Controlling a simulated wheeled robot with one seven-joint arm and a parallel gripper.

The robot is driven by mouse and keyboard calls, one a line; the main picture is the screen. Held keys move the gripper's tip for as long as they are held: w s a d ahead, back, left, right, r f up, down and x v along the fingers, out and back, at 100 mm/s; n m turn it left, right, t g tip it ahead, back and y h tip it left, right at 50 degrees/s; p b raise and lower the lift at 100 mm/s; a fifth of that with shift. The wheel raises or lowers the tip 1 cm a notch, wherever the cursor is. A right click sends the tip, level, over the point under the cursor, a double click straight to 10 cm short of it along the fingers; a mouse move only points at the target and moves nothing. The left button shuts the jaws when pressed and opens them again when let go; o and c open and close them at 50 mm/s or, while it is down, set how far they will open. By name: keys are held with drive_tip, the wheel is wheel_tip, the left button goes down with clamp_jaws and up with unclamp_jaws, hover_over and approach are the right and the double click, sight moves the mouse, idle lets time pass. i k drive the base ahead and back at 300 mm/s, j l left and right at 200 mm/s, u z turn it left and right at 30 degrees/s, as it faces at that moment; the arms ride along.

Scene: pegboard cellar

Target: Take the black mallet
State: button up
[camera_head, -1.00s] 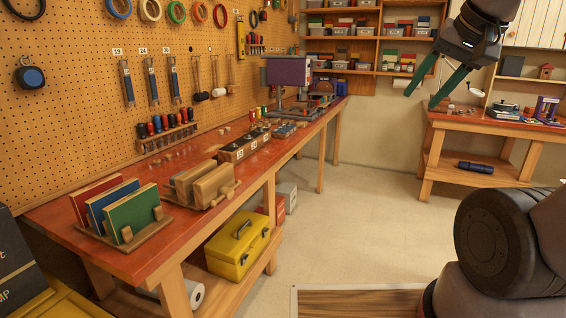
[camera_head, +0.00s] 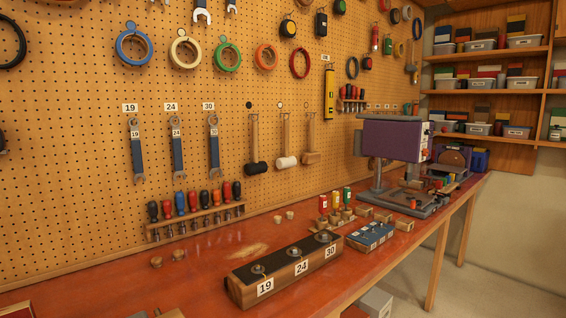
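The black mallet (camera_head: 256,167) hangs head down on the pegboard, with a black head and a pale wooden handle. A round black mark is on the board to the upper left of its handle. To its right hang a white-headed mallet (camera_head: 286,162) and a wooden-headed mallet (camera_head: 311,157). The black mallet is the leftmost of these and nothing covers it. My gripper is not in this view.
Three wrenches (camera_head: 177,147) hang left of the mallets. Below are a screwdriver rack (camera_head: 196,222) and the red workbench (camera_head: 205,262), with a block labelled 19, 24, 30 (camera_head: 285,268) in front. A purple drill press (camera_head: 392,139) stands to the right.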

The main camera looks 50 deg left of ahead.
sight(256, 167)
drive_tip(key=i+u, duration=0.45)
drive_tip(key=i+l+u, duration=0.25)
drive_tip(key=i+u, duration=0.25)
drive_tip(key=i+l+u, duration=0.3)
drive_tip(key=u, duration=0.15)
drive_tip(key=i+l+u, duration=0.2)
drive_tip(key=u, duration=0.25)
drive_tip(key=i+l+u, duration=0.2)
drive_tip(key=u, duration=0.2)
drive_tip(key=i+l+u, duration=0.1)
drive_tip(key=l+u, duration=0.35)
drive_tip(key=i+l+u, duration=0.1)
drive_tip(key=l+u, duration=0.7)
drive_tip(key=l, duration=0.45)
drive_tip(key=i, duration=0.05)
